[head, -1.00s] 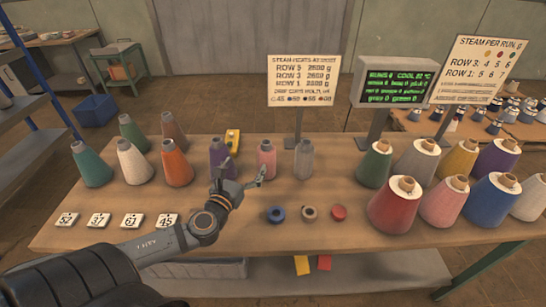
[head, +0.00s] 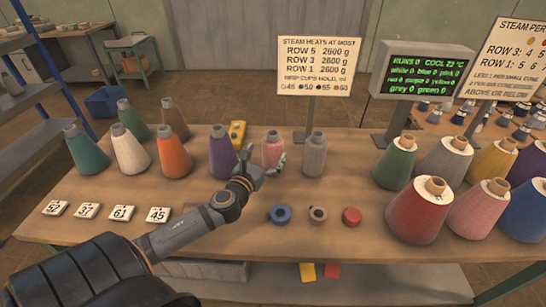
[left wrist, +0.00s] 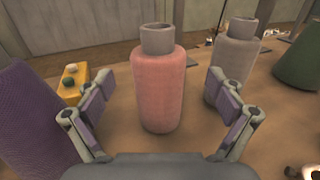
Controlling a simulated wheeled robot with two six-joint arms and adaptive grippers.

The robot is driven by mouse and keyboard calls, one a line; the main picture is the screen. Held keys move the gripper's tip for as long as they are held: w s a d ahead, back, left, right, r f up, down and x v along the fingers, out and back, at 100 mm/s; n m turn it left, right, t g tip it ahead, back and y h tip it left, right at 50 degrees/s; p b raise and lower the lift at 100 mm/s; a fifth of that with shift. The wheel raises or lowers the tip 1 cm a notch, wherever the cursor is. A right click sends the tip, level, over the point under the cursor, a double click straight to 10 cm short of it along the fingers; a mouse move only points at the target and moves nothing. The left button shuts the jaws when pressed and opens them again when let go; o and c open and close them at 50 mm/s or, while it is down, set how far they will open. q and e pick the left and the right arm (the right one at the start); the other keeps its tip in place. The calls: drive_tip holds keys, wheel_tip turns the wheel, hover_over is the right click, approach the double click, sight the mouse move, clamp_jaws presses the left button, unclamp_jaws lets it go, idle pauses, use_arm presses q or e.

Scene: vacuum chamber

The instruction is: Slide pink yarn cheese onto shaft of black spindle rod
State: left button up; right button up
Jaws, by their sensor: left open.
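The pink yarn cheese (head: 271,149) is a slim upright cylinder with a grey tube end on top, standing on the wooden table. It fills the middle of the left wrist view (left wrist: 160,92). My left gripper (head: 264,167) is on the near side of it, low over the table. In the left wrist view the gripper (left wrist: 160,112) is open, one finger to each side of the pink cheese with gaps between. I cannot make out a black spindle rod in these frames. My right gripper is not in view.
A grey cheese (head: 313,155) stands close right of the pink one, a purple cone (head: 222,152) close left. A yellow device (head: 238,133) lies behind. Blue (head: 281,214), brown (head: 317,214) and red (head: 351,217) discs lie in front. Large cones crowd the right.

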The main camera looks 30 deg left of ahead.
sight(273, 143)
use_arm(q)
drive_tip(key=w, duration=0.2)
drive_tip(key=w+a+p, duration=0.1)
drive_tip(key=w, duration=0.1)
drive_tip(key=shift+w+r, duration=0.1)
drive_tip(key=shift+w, duration=0.55)
drive_tip(key=shift+s, duration=0.15)
drive_tip(key=shift+c, duration=0.7)
drive_tip(key=c, duration=1.7)
